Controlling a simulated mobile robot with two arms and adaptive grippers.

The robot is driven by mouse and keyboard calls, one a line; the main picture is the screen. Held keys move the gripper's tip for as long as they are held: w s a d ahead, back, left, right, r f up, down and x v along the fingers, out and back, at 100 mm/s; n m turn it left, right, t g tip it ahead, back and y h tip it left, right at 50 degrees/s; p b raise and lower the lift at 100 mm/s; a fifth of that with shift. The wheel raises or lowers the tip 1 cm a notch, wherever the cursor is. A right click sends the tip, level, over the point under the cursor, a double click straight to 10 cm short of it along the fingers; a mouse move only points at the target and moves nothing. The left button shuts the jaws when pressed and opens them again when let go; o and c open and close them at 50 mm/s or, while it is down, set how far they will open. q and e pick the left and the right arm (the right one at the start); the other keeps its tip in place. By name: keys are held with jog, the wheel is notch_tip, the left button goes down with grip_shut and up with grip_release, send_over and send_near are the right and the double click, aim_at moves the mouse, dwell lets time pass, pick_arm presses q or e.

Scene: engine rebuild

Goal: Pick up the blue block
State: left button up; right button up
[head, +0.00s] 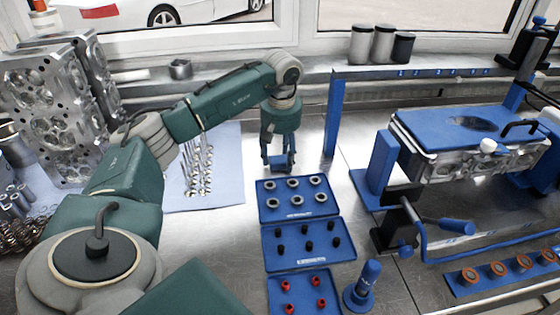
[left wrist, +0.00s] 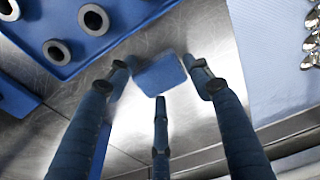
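The blue block (left wrist: 160,75) is a small blue piece that shows in the left wrist view beyond the spread fingertips, over the bare metal worktop. In the head view, blue (head: 279,160) shows between the fingers, partly hidden by them. My left gripper (head: 279,164) points down behind the trays. In the left wrist view its three fingers (left wrist: 158,82) are spread around the block; the right fingertip looks close to the block's edge, and I cannot tell if it touches. My right gripper is not in view.
Blue trays of rings (head: 264,207), black parts (head: 270,248) and red parts (head: 276,292) lie in front of the gripper. A pale blue mat (head: 228,180) with valves is on the left. A blue post (head: 333,118) stands to the right, before an engine fixture (head: 450,135).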

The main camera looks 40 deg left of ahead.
pick_arm(q)
jog(key=c, duration=0.4)
jog(key=shift+c, duration=0.2)
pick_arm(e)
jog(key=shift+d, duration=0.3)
pick_arm(q)
jog(key=shift+r, duration=0.15)
jog(key=shift+w+r, duration=0.1)
jog(key=shift+r, duration=0.5)
notch_tip(320, 180, up, 10)
notch_tip(320, 180, up, 9)
jog(key=p, duration=0.3)
send_over(281, 159)
jog(key=shift+a+f, duration=0.1)
jog(key=shift+f, duration=0.1)
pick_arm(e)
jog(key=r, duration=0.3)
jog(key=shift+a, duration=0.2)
pick_arm(q)
jog(key=shift+c, duration=0.5)
